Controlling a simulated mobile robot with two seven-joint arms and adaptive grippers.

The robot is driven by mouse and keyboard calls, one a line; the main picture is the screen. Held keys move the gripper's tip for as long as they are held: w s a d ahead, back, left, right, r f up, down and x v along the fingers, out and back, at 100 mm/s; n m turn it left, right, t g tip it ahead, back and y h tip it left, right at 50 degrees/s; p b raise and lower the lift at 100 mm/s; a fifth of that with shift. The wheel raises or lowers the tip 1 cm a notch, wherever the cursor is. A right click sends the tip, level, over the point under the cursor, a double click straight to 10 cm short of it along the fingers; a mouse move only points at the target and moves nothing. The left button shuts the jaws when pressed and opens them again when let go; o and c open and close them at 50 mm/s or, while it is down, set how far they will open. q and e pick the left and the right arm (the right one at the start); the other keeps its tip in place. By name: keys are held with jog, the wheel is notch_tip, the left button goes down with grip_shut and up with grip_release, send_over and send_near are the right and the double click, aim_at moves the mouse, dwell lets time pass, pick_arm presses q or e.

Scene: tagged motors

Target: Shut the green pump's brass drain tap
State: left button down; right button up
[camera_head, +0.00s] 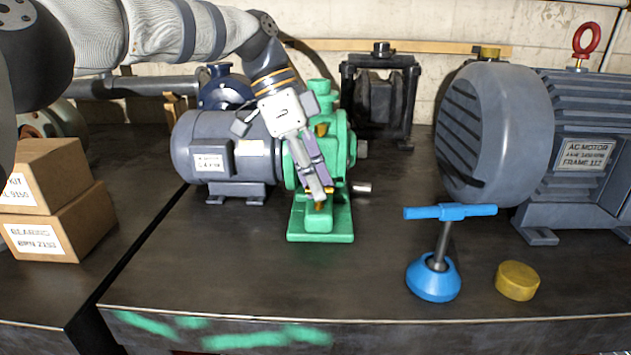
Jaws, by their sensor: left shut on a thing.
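The green pump (324,222) stands on the dark bench, joined to a grey motor (205,143) on its left. Its brass drain tap (319,206) shows low on the pump's front, partly hidden by my fingers. My left gripper (319,194) reaches down in front of the pump from the upper left. Its fingers are shut on the brass tap. The pump body behind the gripper is partly covered. My right gripper is not in view.
A large grey AC motor (505,125) stands at the right. A blue T-handled tool (433,277) and a brass cap (517,281) are at the front right. Cardboard boxes (60,215) are at the left. Bench in front of the pump is clear.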

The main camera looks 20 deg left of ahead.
pick_arm(q)
jog(key=shift+s+f, duration=0.1)
jog(key=shift+f, duration=0.05)
jog(key=c, duration=1.7)
grip_release()
jog(key=shift+o, duration=0.2)
